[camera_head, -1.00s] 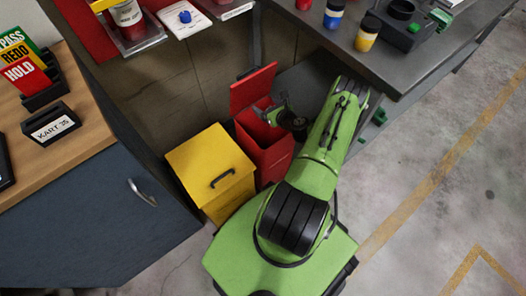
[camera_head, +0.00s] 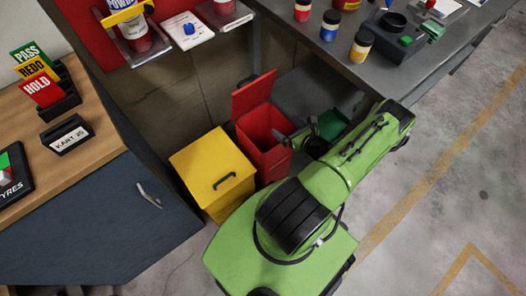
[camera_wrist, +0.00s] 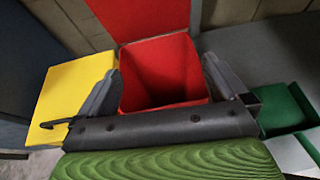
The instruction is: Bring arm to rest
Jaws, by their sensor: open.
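My green arm rises from my base in the head view and bends over toward the floor bins. My gripper (camera_head: 285,138) is at the right edge of the red bin (camera_head: 262,140), partly hidden by my arm. In the wrist view my gripper (camera_wrist: 160,85) has its two grey fingers wide apart, with nothing between them. The open red bin (camera_wrist: 165,72) shows beyond and between the fingers, its lid raised and its visible inside dark and empty-looking.
A yellow lidded bin (camera_head: 212,175) stands left of the red one. A green bin (camera_head: 332,124) is behind my arm. The grey workbench (camera_head: 400,62) carries jars (camera_head: 364,46) at upper right. A blue cabinet (camera_head: 90,220) is at left. Floor at right is clear.

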